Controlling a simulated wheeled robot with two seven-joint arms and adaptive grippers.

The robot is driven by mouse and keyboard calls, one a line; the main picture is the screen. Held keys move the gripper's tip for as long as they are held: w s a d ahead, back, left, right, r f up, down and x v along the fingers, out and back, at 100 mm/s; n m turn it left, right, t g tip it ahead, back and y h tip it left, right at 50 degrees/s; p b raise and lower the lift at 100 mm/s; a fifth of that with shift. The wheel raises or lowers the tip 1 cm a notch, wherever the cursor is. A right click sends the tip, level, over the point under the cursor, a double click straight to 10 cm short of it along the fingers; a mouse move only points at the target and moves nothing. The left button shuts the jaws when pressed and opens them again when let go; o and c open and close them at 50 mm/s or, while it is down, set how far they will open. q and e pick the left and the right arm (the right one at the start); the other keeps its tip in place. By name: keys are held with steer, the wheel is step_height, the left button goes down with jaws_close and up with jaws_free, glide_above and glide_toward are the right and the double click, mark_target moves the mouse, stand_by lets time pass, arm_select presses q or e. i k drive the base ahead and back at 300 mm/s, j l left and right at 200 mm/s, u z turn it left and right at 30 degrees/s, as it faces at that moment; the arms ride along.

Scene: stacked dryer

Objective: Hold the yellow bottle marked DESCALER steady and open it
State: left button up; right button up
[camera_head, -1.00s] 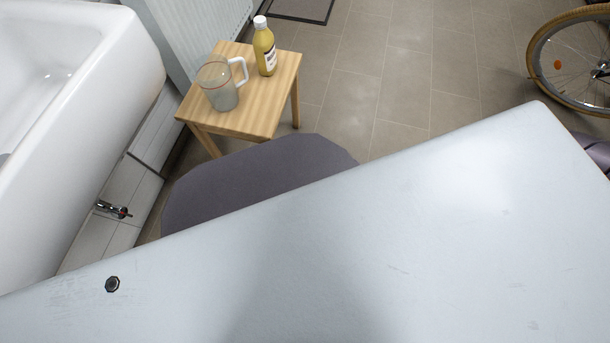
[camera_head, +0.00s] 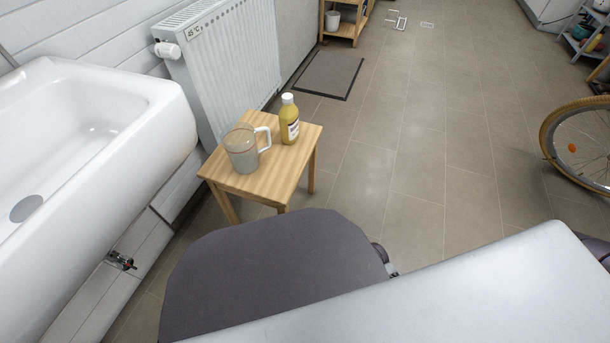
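A yellow bottle (camera_head: 289,122) with a white cap and a pale label stands upright on a small wooden stool (camera_head: 257,184). The label's text is too small to read. The cap is on the bottle. A clear measuring jug (camera_head: 241,150) with a white handle stands to its left on the same stool, close beside it. Neither of my grippers shows in the view, and nothing touches the bottle.
A white sink (camera_head: 150,118) is at the left and a radiator (camera_head: 232,65) stands behind the stool. A bicycle wheel (camera_head: 580,148) is at the right. A dark mat (camera_head: 329,73) lies beyond the stool. The tiled floor (camera_head: 420,150) right of the stool is clear.

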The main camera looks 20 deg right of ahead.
mark_target(288, 116)
steer(key=l+u, duration=0.25)
steer(key=l, duration=0.25)
steer(key=l+u, duration=0.3)
steer(key=l, duration=0.15)
steer(key=k+l+u, duration=0.25)
steer(key=l, duration=0.2)
steer(key=i+l+u, duration=0.1)
steer(key=l+u, duration=0.15)
steer(key=l, duration=0.3)
steer(key=i+l+u, duration=0.1)
steer(key=l+u, duration=0.2)
steer(key=l, duration=0.3)
steer(key=l+u, duration=0.5)
steer(key=l, duration=0.55)
